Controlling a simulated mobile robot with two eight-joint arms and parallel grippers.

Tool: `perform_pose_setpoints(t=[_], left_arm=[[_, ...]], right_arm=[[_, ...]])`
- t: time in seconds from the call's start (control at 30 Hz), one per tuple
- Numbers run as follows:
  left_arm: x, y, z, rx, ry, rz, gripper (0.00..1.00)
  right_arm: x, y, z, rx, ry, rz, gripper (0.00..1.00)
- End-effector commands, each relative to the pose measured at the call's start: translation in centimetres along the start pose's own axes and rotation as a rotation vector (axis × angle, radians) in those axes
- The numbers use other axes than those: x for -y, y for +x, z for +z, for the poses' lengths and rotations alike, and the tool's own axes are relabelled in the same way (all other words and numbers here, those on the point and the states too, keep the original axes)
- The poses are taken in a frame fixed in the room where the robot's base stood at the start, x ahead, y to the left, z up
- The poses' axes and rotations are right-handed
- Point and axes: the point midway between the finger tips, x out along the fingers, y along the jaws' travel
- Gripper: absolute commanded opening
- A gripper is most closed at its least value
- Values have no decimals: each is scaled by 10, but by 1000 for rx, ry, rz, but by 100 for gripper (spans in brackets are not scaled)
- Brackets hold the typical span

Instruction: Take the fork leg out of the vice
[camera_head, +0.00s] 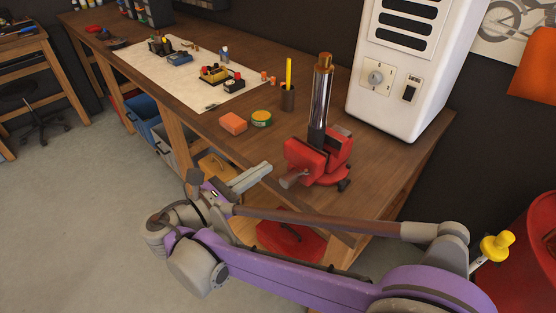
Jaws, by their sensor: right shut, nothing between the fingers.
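The fork leg (319,100) stands upright in the red vice (325,157), near the workbench's right end. It has a bright chrome tube, a dark lower part and a bronze-coloured top. Its lower end is hidden by the vice jaws. My right gripper (262,171) is at the bench's front edge, to the left of the vice and lower in the picture. Its grey fingers are shut with nothing between them, apart from the fork leg and the vice. My left gripper is not in view.
A white heater-like cabinet (405,65) stands close behind the fork leg on the right. A pen cup (287,98), an orange block (233,123) and a green-and-yellow tin (261,119) are left of the vice. A pale mat (190,80) with parts lies farther left.

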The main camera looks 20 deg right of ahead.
Motion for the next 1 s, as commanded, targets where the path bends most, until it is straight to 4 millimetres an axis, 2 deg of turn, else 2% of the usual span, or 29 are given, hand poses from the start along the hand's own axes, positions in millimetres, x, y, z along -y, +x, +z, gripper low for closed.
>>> perform_pose_setpoints(t=[0.4, 0.6, 0.77, 1.0], left_arm=[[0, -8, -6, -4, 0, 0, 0], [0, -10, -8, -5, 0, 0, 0], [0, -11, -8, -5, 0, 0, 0], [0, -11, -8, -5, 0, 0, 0]], right_arm=[[2, 86, 1, -2, 3, -6, 0], [2, 118, 0, -3, 3, -4, 0], [1, 129, 0, -3, 3, -2, 0], [1, 131, -1, -4, 3, 0, 0]])
